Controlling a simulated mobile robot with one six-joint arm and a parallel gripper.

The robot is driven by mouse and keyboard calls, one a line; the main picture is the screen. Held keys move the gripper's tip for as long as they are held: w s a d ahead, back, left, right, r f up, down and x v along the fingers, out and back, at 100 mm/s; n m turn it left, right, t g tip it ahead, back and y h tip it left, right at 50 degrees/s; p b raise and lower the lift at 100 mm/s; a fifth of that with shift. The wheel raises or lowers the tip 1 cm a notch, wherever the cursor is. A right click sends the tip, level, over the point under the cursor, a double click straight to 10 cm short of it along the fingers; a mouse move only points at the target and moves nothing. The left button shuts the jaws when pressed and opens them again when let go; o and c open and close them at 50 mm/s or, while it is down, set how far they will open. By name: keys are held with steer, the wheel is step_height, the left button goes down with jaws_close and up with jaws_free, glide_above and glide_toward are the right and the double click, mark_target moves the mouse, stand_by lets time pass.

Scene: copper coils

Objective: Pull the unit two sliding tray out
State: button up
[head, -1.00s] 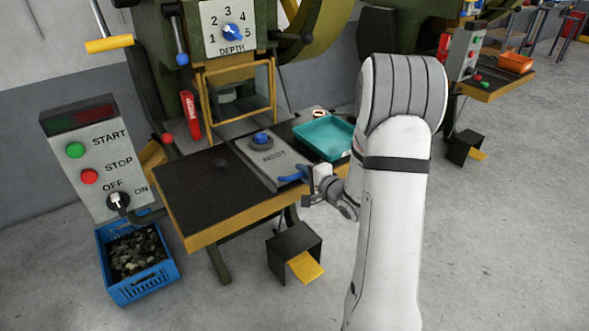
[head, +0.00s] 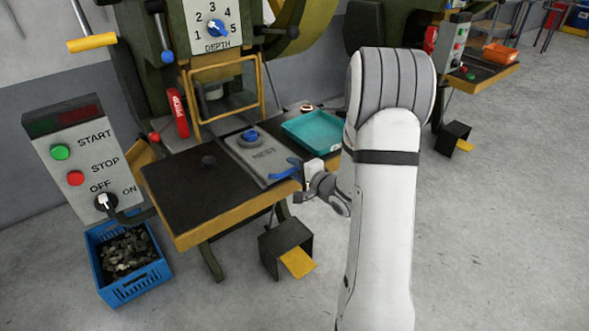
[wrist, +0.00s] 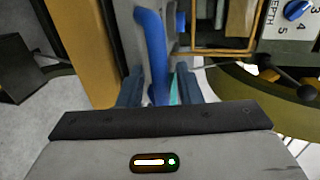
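My gripper (head: 302,188) is at the handle's outer end. In the wrist view my fingers (wrist: 160,88) are apart, with the handle between them and a narrow gap on its right. Whether the left finger touches it is unclear.
A teal bin (head: 318,132) sits right of the sliding tray. The START/STOP control box (head: 85,160) stands at left, above a blue scrap crate (head: 128,255). A foot pedal (head: 288,250) is below the table.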

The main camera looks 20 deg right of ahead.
steer(key=p+v, duration=0.1)
steer(key=v, duration=0.6)
steer(key=shift+s, duration=0.35)
steer(key=shift+d+r, duration=0.1)
